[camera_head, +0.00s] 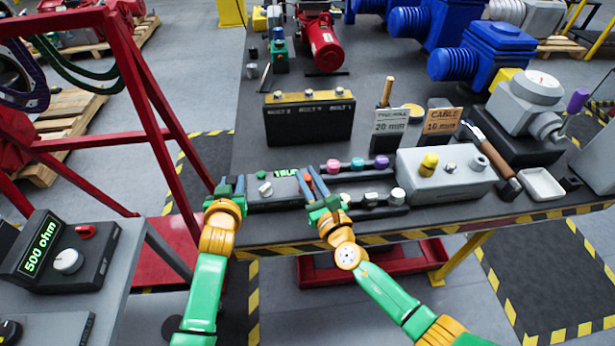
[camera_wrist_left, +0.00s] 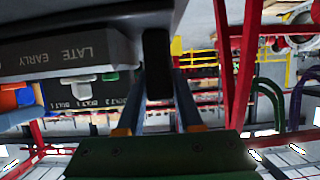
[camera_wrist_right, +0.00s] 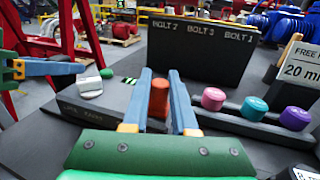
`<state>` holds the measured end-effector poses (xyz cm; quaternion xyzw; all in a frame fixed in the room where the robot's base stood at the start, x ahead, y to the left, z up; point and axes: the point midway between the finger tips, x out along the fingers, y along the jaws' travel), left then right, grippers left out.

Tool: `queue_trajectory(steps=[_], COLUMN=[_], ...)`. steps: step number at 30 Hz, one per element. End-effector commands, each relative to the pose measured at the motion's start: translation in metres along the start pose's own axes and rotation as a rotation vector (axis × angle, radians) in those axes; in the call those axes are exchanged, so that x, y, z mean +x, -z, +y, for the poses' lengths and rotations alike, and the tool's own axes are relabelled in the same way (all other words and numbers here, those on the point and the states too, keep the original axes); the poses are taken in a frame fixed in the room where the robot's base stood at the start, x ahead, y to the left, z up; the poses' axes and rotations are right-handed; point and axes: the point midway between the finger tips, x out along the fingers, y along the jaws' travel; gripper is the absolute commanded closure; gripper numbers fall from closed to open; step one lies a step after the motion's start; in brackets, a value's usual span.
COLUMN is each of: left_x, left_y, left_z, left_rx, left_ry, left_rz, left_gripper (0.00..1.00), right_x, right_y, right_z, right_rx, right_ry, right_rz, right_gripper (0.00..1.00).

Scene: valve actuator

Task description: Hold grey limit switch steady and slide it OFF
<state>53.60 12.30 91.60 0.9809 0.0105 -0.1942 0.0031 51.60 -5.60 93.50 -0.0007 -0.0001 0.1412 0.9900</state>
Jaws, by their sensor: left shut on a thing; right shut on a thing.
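A long dark grey box (camera_head: 283,203), marked LATE and EARLY in the left wrist view (camera_wrist_left: 60,52), lies along the table's front edge. It carries a pale grey knob (camera_head: 265,189), a small green display (camera_head: 286,173) and a red-orange cylinder (camera_wrist_right: 159,98). I cannot tell which part is the grey limit switch. My left gripper (camera_head: 226,187) is shut on a dark tab (camera_wrist_left: 157,65) at the box's left end. My right gripper (camera_wrist_right: 164,98) has its fingers on both sides of the red-orange cylinder and is shut on it; its fingers partly hide it in the head view.
Right of the box stand pink, teal and purple knobs (camera_head: 357,163) and a grey box with a yellow knob (camera_head: 445,175). A black bolt panel (camera_head: 309,121) stands behind. A hammer (camera_head: 490,160) lies at the right. A red frame (camera_head: 150,90) rises at the left.

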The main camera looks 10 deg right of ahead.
Motion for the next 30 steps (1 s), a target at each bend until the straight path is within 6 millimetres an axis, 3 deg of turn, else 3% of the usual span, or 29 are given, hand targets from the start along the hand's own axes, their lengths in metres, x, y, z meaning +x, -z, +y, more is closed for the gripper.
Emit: queue_trajectory(steps=[6, 14, 22, 23, 26, 30], left_x=[0.0, 0.0, 0.0, 0.0, 0.0, 0.0], left_y=[-0.001, 0.0, 0.0, 0.0, 0.0, 0.0], left_z=[-0.001, 0.0, 0.001, 0.001, 0.001, 0.001], left_rx=[0.0, 0.001, 0.001, 0.001, 0.001, 0.0], left_ry=[0.002, 0.0, -0.002, -0.002, -0.003, -0.002], left_rz=[-0.001, -0.001, 0.0, 0.001, 0.001, 0.001], left_gripper=[1.0, 1.0, 1.0, 1.0, 1.0, 1.0], right_x=[0.0, 0.008, 0.009, 0.009, 0.009, 0.009], right_y=[0.001, 0.001, 0.0, 0.0, 0.0, 0.0], right_z=[0.001, 0.032, 0.035, 0.035, 0.035, 0.034], right_rx=[0.0, 0.002, 0.0, 0.0, 0.0, 0.0], right_ry=[0.001, -0.001, -0.005, -0.006, -0.005, -0.003], right_rz=[0.001, 0.0, 0.001, 0.001, 0.0, 0.0], right_gripper=[1.0, 1.0, 1.0, 0.71, 0.44, 0.44])
